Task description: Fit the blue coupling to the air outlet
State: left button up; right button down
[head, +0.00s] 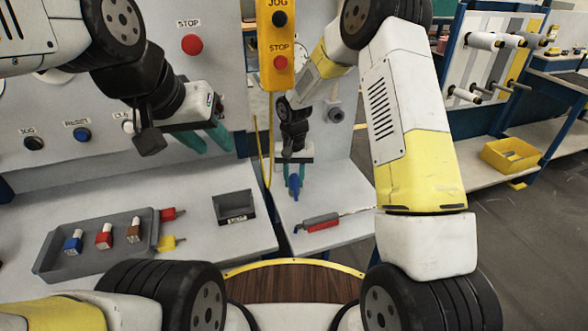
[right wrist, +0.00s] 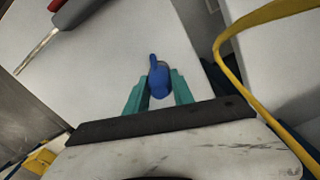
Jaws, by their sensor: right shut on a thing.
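The blue coupling (head: 295,187) is between the teal fingers of my right gripper (head: 293,174), above the right part of the pale bench. In the right wrist view the coupling (right wrist: 159,80) is clasped between both fingers (right wrist: 158,92), its narrow end pointing away from the palm. A round grey fitting (head: 336,115), which looks like the air outlet, is on the pale panel behind, up and right of the coupling and apart from it. My left gripper (head: 214,146) hangs at the left in front of the panel, its teal fingers apart and empty.
A red-handled tool (head: 320,222) lies near the coupling. A yellow button pendant (head: 275,45) hangs ahead, its yellow cable beside my right gripper.

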aim_at(294, 177)
jog(key=shift+r, duration=0.15)
jog(key=shift+r, duration=0.35)
jog(key=shift+r, duration=0.15)
jog(key=shift+r, duration=1.6)
